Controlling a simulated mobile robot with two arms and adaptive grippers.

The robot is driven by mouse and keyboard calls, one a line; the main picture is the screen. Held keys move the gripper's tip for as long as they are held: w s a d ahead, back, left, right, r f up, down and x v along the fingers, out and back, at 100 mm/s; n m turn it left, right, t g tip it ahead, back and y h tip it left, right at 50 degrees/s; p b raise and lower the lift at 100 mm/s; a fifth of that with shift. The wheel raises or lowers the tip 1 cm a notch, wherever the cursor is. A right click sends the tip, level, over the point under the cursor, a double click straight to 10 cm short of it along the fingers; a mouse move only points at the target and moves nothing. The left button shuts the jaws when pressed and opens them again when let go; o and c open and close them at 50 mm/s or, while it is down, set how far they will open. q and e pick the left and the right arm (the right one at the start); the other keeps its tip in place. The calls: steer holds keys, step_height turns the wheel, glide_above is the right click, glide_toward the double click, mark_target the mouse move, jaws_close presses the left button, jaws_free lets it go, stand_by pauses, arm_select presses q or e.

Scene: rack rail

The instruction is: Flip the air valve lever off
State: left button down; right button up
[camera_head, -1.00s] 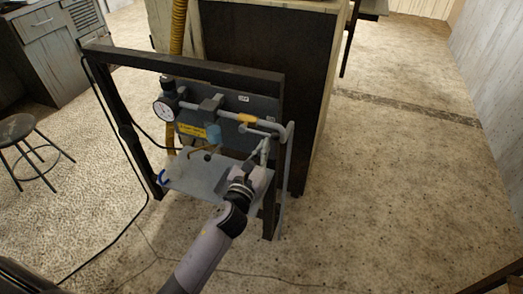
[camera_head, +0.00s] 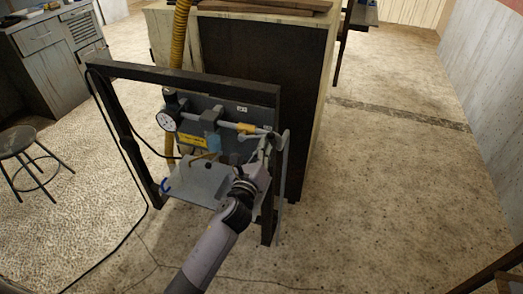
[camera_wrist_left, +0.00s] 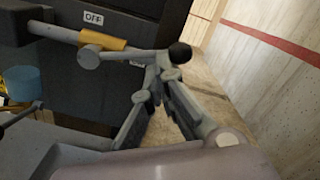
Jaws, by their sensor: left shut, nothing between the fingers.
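The air valve (camera_head: 245,128) has a yellow-orange body on a grey pipe; it also shows in the left wrist view (camera_wrist_left: 103,42). Its grey lever (camera_wrist_left: 122,55) runs from a round hub to the right, roughly along the pipe, and ends in a black ball knob (camera_wrist_left: 180,52). An OFF label (camera_wrist_left: 93,18) sits above the valve; a second label below is partly hidden by the lever. My left gripper (camera_wrist_left: 163,70) is shut and empty, its fingertips at the lever just left of the knob. Whether they touch it, I cannot tell. My right gripper is out of view.
A dark frame (camera_head: 185,73) surrounds the panel, with a pressure gauge (camera_head: 168,119) at left and a grey shelf (camera_head: 190,185) below. A dark-sided cabinet (camera_head: 300,90) stands close behind. A stool (camera_head: 16,140) is at left. The floor at right is clear.

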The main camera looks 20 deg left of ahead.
arm_select(q)
steer(key=a+r+n+p, duration=0.3)
steer(key=r+n+p, duration=0.2)
steer(key=n, duration=0.5)
steer(key=shift+r+y+p, duration=0.25)
steer(key=shift+y+p, duration=0.15)
steer(key=shift+p, duration=0.05)
steer(key=shift+w+a+r+n+g+p, duration=0.1)
steer(key=shift+a+r+n+g+p, duration=0.1)
steer(key=shift+a+n+p, duration=0.35)
steer(key=shift+a+r+n+g+p, duration=0.1)
steer(key=shift+a+r+n+p, duration=0.15)
steer(key=shift+n, duration=0.6)
stand_by(2.5)
steer(key=shift+f, duration=0.1)
stand_by(0.6)
